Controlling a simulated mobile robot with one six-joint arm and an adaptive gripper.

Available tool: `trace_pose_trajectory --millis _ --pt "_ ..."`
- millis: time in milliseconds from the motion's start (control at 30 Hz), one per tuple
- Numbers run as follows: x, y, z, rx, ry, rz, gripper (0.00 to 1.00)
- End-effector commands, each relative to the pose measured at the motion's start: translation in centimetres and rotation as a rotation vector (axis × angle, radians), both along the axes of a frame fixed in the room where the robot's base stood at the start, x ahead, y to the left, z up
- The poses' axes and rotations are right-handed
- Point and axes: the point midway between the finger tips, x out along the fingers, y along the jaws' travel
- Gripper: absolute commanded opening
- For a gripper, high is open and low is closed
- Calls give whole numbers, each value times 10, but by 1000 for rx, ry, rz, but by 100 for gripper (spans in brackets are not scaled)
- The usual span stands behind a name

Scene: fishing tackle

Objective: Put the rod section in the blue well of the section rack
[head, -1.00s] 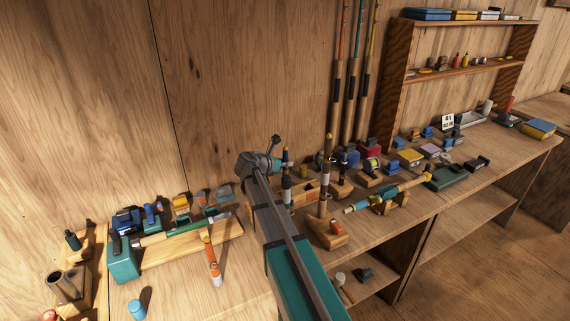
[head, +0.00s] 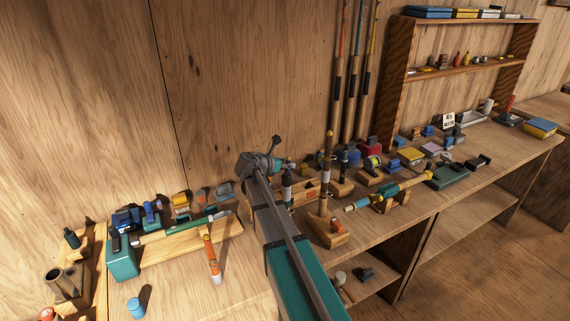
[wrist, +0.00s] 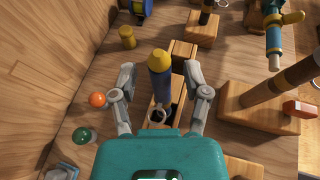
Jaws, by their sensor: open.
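The rod section (wrist: 161,82), dark blue-grey with a yellow tip, stands roughly upright at the wooden section rack (wrist: 178,92) in the wrist view. Its lower end is beside or in a dark opening with a pale ring; the opening's colour and how deep the rod sits cannot be told. My gripper (wrist: 162,74) is open, one finger on each side of the rod, with visible gaps. In the head view the rod section (head: 287,177) stands just right of my arm at the rack (head: 309,188), which my arm partly hides.
A tall rod on a wooden block (head: 328,232) stands close right of the rack. An orange ball (wrist: 97,100), a green-topped jar (wrist: 81,135) and a brass cylinder (wrist: 127,38) are left of it. The bench front beyond my arm is crowded with tackle.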

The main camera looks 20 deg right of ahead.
Motion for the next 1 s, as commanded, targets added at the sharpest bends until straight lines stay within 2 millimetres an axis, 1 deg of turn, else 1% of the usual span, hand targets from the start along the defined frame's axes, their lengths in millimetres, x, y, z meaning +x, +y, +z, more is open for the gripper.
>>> trace_pose_trajectory --millis 300,567,767,1000 --pt "0 0 2 0 0 0 61" --pt "0 0 15 0 0 -1 61" --pt "-11 27 27 0 1 3 61" --pt "-24 64 43 0 1 1 61"
